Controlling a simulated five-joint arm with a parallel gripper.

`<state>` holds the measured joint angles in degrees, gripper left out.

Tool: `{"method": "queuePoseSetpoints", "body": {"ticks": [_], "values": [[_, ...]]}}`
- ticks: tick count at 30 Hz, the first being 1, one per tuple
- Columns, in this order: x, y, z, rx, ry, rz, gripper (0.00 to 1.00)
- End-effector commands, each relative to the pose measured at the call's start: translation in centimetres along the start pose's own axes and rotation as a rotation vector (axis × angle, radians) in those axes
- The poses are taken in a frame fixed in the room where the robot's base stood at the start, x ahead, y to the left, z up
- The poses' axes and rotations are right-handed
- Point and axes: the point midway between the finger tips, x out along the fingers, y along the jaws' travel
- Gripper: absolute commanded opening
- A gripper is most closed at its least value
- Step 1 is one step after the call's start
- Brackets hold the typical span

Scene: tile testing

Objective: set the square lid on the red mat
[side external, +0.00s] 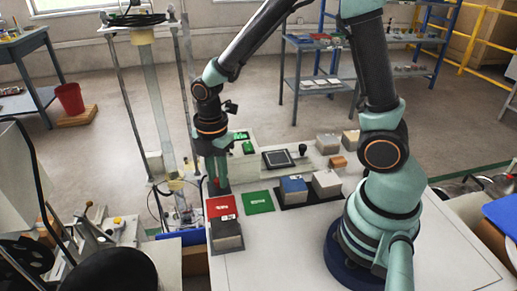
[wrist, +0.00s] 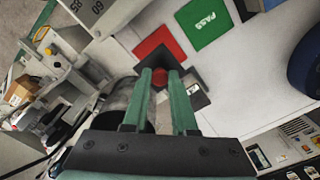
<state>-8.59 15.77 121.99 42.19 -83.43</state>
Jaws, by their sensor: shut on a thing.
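The square lid (wrist: 184,72) is dark, with a red knob (wrist: 160,76) on top. My gripper (wrist: 160,82) is shut on the knob, one green finger on each side. In the side external view my gripper (side external: 217,184) points down at the far left edge of the table, and the lid is small and hard to make out there. The red mat (side external: 221,206) lies flat just in front of the gripper. In the wrist view the red mat (wrist: 156,42) shows beyond the lid, which overlaps its near edge in the picture. I cannot tell the lid's height over the table.
A green PASS mat (side external: 258,202) lies right of the red mat. A grey block (side external: 227,236) stands at the front left table edge, close to the red mat. Blue-topped and grey blocks (side external: 326,184) stand on a dark tray to the right.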

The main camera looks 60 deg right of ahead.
Motion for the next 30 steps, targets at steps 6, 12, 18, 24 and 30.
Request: {"method": "queuePoseSetpoints", "body": {"ticks": [6,12,18,24,30], "values": [[1.6,-0.1,0.0,0.000,0.000,-0.003,0.00],[3.8,-0.1,0.0,0.000,0.000,-0.004,0.00],[5.4,-0.1,0.0,0.000,0.000,-0.003,0.00],[6.2,0.0,0.0,0.000,0.000,-0.001,0.00],[6.3,0.0,0.0,0.000,0.000,0.000,0.00]]}}
